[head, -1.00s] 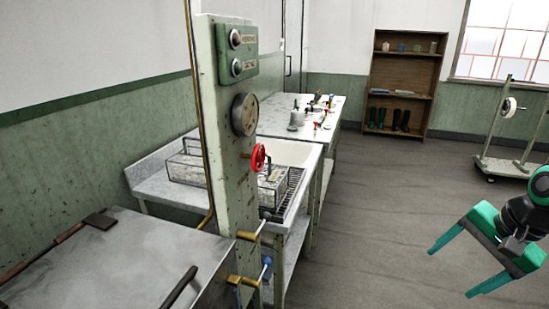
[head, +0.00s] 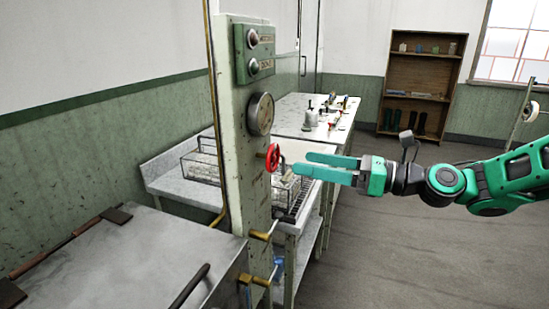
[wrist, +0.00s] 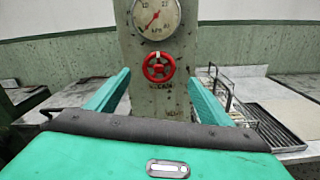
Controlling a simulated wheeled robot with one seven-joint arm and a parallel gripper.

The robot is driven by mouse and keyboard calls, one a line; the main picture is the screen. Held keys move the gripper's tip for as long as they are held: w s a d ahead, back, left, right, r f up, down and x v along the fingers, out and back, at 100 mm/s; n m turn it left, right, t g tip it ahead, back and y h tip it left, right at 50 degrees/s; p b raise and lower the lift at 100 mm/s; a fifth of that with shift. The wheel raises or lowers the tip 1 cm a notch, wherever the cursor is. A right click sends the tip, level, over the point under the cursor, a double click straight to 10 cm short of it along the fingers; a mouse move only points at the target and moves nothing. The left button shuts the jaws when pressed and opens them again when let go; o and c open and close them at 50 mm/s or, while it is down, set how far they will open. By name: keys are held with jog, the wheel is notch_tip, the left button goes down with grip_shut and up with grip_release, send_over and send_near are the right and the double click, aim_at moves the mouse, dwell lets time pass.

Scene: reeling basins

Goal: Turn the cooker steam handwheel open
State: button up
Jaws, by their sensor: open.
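The red steam handwheel (head: 272,157) sticks out from the right face of the pale green post (head: 236,130), below a round gauge (head: 261,113). In the wrist view the handwheel (wrist: 158,67) faces me, a little above and between my two fingers, with the gauge (wrist: 156,17) over it. My gripper (head: 300,166) is green and points left at the handwheel. Its fingers are open and empty. In the wrist view my gripper (wrist: 157,85) has its fingers spread wider than the wheel. A gap seems to remain between fingertips and wheel.
A panel with two buttons (head: 254,52) sits high on the post. Brass lever valves (head: 262,235) stick out low on it. A metal-lidded cooker (head: 110,262) stands front left. A wire basket (head: 200,160) and sink bench lie behind the post. The floor at right is clear.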

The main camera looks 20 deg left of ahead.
aim_at(276, 157)
jog(key=a, duration=0.9)
jog(key=shift+w+a, duration=0.3)
jog(key=shift+w, duration=0.05)
jog(key=shift+c, duration=0.3)
jog(key=c, duration=1)
jog(key=shift+a, duration=0.15)
jog(key=shift+d, duration=0.2)
